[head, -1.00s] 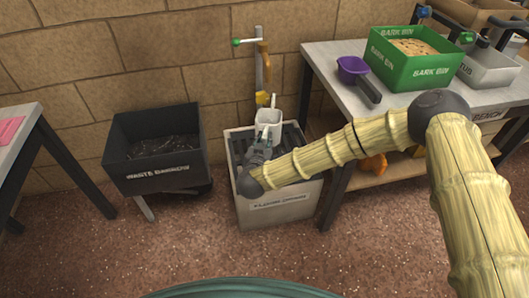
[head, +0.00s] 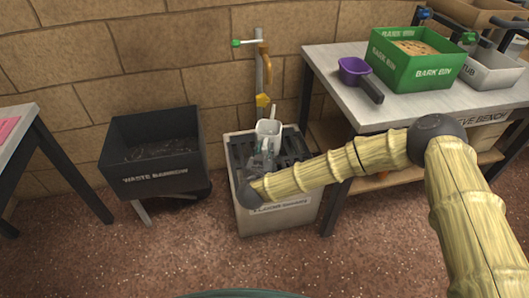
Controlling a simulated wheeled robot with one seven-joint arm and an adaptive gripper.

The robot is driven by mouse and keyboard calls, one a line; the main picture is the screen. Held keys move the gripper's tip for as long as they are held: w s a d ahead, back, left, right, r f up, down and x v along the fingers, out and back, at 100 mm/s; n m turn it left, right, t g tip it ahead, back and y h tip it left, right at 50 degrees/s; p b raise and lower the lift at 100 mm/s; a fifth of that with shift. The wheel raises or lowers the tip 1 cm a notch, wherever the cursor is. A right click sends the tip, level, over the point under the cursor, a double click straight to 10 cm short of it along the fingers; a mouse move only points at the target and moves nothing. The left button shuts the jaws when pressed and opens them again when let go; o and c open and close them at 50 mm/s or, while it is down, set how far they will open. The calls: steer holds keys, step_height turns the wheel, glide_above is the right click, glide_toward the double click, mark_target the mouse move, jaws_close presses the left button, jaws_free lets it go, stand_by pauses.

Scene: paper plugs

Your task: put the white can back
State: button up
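The white can (head: 267,127) is in the head view at the middle, below the tap, over the slotted dark top of a pale box (head: 277,220). My gripper (head: 267,145) is at the near side of the can, with its fingers at or against it. The fingers are small and partly overlap the can, so I cannot tell whether they are closed on it. The can's base is hidden by my gripper, so I cannot tell whether it rests on the slots.
A tap on a post (head: 264,62) stands behind the box. A black waste barrow (head: 160,182) is to the left. To the right, a bench (head: 335,70) holds a purple scoop (head: 354,70), a green bark bin (head: 405,72) and a grey tub (head: 490,74). Open floor lies in front.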

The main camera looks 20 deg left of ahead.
steer(key=shift+o, duration=0.2)
steer(key=shift+s+r, duration=0.1)
steer(key=shift+r, duration=0.05)
steer(key=p+v, duration=0.4)
steer(key=v, duration=0.7)
steer(key=shift+s+d, duration=0.1)
steer(key=shift+s, duration=0.25)
steer(key=s+d+f+g, duration=0.35)
steer(key=d+f, duration=0.25)
steer(key=d, duration=0.2)
steer(key=s+d+f+n+g, duration=0.1)
steer(key=s+d+f+g, duration=0.1)
steer(key=s+d+f, duration=0.4)
steer(key=s+d+f+g, duration=0.3)
steer(key=d+f, duration=0.2)
steer(key=d, duration=0.4)
steer(key=s+d+m+g+h, duration=0.1)
steer(key=s+d+m+g, duration=0.1)
steer(key=s+d, duration=0.7)
steer(key=s+d+m+g+h, duration=0.1)
steer(key=s+d+g+h, duration=0.1)
steer(key=s+d+g, duration=0.3)
steer(key=s+d, duration=0.4)
steer(key=d, duration=0.6)
steer(key=shift+s+m, duration=0.15)
steer(key=shift+m, duration=0.25)
